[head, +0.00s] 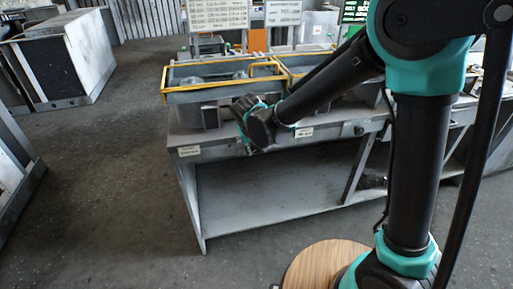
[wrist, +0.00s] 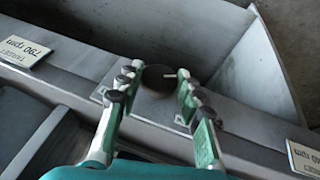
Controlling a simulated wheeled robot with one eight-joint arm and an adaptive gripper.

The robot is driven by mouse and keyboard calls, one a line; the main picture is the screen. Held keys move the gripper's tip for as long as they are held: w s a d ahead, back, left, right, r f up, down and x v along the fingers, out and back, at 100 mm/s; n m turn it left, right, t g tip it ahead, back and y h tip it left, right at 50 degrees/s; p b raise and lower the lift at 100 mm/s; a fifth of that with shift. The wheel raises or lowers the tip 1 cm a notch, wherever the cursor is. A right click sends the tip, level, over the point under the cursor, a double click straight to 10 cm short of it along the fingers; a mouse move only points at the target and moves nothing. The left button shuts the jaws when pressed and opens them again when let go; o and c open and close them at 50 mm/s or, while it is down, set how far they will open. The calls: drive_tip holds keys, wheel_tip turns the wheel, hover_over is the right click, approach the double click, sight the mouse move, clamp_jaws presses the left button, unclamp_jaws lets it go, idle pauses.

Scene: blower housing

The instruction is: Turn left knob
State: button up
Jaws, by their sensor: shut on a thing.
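The left knob (wrist: 158,79) is a dark round knob on a small plate on the bench's front rail, in the wrist view. My gripper (wrist: 157,86) has its green fingers on either side of the knob and is shut on it. In the head view my gripper (head: 245,122) is at the left part of the bench's front edge, and my arm hides the left knob there. Another dark knob (head: 359,130) shows farther right on the same rail.
The grey bench (head: 270,195) has an open space beneath. Labels sit on the rail, one reading 790 rpm (wrist: 28,46), another at the lower right (wrist: 303,158). A yellow-railed housing (head: 205,85) stands on top. Open floor (head: 110,170) lies to the left.

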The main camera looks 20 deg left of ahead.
drive_tip(key=o, duration=1.2)
drive_tip(key=shift+c, duration=0.2)
drive_tip(key=v, duration=1.2)
